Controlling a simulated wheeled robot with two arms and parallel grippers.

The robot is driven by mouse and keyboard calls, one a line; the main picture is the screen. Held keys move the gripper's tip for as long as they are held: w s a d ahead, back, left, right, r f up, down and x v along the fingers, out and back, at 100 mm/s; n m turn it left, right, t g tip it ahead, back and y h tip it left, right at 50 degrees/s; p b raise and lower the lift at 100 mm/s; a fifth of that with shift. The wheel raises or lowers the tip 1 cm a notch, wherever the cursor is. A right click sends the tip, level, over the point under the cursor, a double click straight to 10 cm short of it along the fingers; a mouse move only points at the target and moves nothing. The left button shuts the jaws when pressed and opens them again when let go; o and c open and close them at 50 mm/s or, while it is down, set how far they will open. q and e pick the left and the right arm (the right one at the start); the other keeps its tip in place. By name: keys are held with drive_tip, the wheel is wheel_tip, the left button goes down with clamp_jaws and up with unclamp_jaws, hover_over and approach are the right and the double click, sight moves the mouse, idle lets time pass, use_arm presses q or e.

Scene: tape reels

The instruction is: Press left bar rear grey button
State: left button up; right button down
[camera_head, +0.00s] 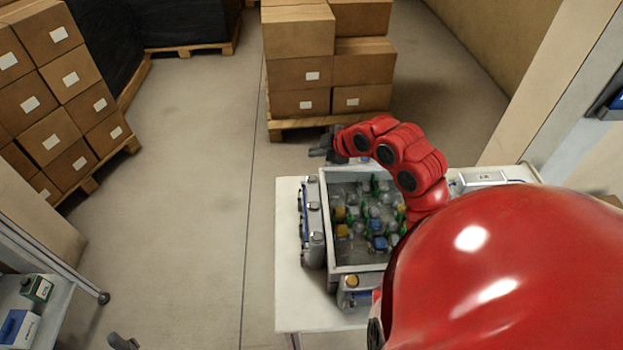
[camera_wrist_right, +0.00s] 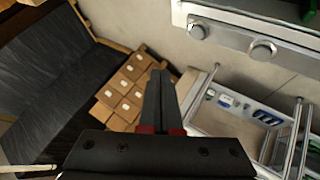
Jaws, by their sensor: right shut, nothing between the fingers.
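The left bar (camera_head: 305,215) is a pale box along the left side of the grey crate on the white table. Its rear grey button (camera_head: 314,206) and front grey button (camera_head: 317,238) show in the head view. In the right wrist view the bar runs along the top right, with the rear button (camera_wrist_right: 197,30) left of the front button (camera_wrist_right: 262,50). My right gripper (camera_head: 320,153) is beyond the crate's far left corner, apart from the bar. Its fingers (camera_wrist_right: 157,95) are shut and empty. A small part of my left gripper (camera_head: 122,342) shows at the bottom edge; its jaws are unclear.
The grey crate (camera_head: 325,215) holds several bottles. A bar with a yellow button (camera_head: 352,282) is at its near side. Stacked cartons (camera_head: 300,75) stand behind the table, others (camera_head: 60,90) at far left. A shelf (camera_head: 50,310) is at lower left. The floor between is clear.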

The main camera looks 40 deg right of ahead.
drive_tip(key=b, duration=0.3)
hover_over(316, 182)
wheel_tip(316, 182, down, 6)
drive_tip(key=shift+r, duration=0.25)
drive_tip(key=shift+f+b, duration=0.3)
drive_tip(key=shift+f, duration=0.25)
drive_tip(key=shift+f, duration=0.1)
idle(1.0)
drive_tip(key=shift+f+b, duration=0.35)
drive_tip(key=shift+b, duration=0.1)
drive_tip(key=shift+f+b, duration=0.4)
drive_tip(key=shift+b, duration=0.05)
idle(0.5)
drive_tip(key=shift+r, duration=0.1)
drive_tip(key=shift+r+p, duration=0.3)
drive_tip(key=shift+r, duration=0.4)
drive_tip(key=shift+r+p, duration=1)
drive_tip(key=shift+r, duration=1.55)
